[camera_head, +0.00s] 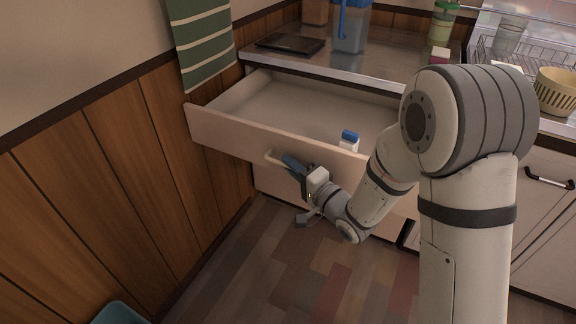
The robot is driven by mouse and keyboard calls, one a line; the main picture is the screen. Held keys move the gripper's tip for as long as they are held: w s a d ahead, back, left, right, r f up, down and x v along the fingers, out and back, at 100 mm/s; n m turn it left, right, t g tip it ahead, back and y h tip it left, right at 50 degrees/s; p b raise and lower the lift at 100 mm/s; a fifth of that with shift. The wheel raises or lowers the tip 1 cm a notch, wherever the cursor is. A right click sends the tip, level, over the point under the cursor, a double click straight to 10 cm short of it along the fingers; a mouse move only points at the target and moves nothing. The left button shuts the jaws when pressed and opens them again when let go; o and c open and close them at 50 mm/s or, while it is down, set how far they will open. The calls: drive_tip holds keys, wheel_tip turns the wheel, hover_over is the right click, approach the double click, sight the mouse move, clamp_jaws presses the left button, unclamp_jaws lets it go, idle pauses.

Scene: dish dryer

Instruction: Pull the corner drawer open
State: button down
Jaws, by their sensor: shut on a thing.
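The corner drawer (228,137) is pulled well out from the counter at the left, beside the wood-panelled wall. Its inside is visible and mostly bare, with a small white object with a blue top (349,139) near the front right. A pale bar handle (272,157) is on the drawer's front panel. My gripper (292,163) is at the handle's right part, shut on it. The gripper hides that end of the handle, and my arm covers the right part of the drawer front.
A green striped towel (203,45) hangs on the wall above the drawer's left side. The counter (330,67) bears a dark flat board (290,44) and a blue-topped container (350,28). A dish rack with a yellow bowl (556,91) is at right. A teal bin (120,313) stands at bottom left.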

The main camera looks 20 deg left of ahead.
drive_tip(key=c, duration=1.8)
unclamp_jaws()
drive_tip(key=shift+d+f, duration=0.2)
drive_tip(key=o, duration=0.3)
drive_tip(key=shift+a+r, duration=0.1)
drive_tip(key=shift+a, duration=0.05)
drive_tip(key=shift+s, duration=0.1)
drive_tip(key=p+v, duration=0.1)
drive_tip(key=v, duration=0.6)
drive_tip(key=shift+s+d, duration=0.15)
drive_tip(key=shift+d, duration=0.2)
